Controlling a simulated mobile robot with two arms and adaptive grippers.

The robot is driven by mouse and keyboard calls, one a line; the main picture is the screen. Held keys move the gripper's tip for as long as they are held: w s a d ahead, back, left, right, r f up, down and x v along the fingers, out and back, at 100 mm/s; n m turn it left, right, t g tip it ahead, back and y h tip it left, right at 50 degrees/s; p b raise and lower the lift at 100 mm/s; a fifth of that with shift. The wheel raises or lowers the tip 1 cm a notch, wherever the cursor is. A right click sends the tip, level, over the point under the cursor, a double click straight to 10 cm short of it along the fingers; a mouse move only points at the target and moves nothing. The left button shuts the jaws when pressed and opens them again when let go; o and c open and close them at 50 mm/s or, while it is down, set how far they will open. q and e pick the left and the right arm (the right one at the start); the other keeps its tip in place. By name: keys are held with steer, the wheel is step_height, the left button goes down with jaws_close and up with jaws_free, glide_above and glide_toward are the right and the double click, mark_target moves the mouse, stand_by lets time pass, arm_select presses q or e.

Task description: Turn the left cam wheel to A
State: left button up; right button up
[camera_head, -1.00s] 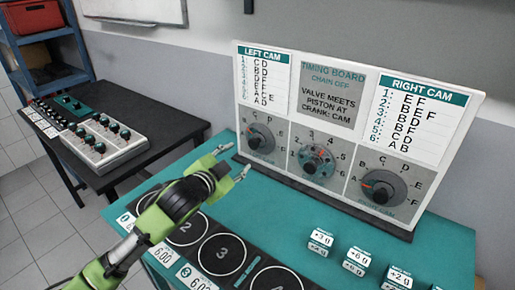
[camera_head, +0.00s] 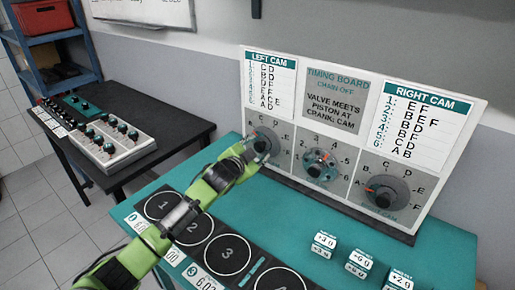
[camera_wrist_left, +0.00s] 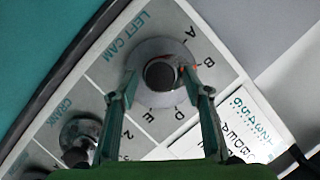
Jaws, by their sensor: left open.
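The left cam wheel (camera_head: 266,137) is a round grey dial with a dark central knob on the upright timing board; my left gripper partly covers it in the head view. In the left wrist view the wheel (camera_wrist_left: 160,50) faces the camera, with letters A, B, D and E readable around it; a finger hides the spot between B and D. A reddish mark shows at the knob's side towards B, but its exact letter is unclear. My left gripper (camera_wrist_left: 159,76) is open, its fingers on either side of the knob; contact is unclear. My right gripper is out of view.
The crank dial (camera_head: 318,165) and right cam wheel (camera_head: 383,192) sit to the right on the board. Small white weight blocks (camera_head: 360,258) and a dark strip of numbered circles (camera_head: 228,255) lie on the teal table (camera_head: 295,222). A side table (camera_head: 160,140) stands left.

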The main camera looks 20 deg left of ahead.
arm_select(q)
steer(key=shift+w+f, duration=0.1)
steer(key=shift+w, duration=0.3)
steer(key=c, duration=1.1)
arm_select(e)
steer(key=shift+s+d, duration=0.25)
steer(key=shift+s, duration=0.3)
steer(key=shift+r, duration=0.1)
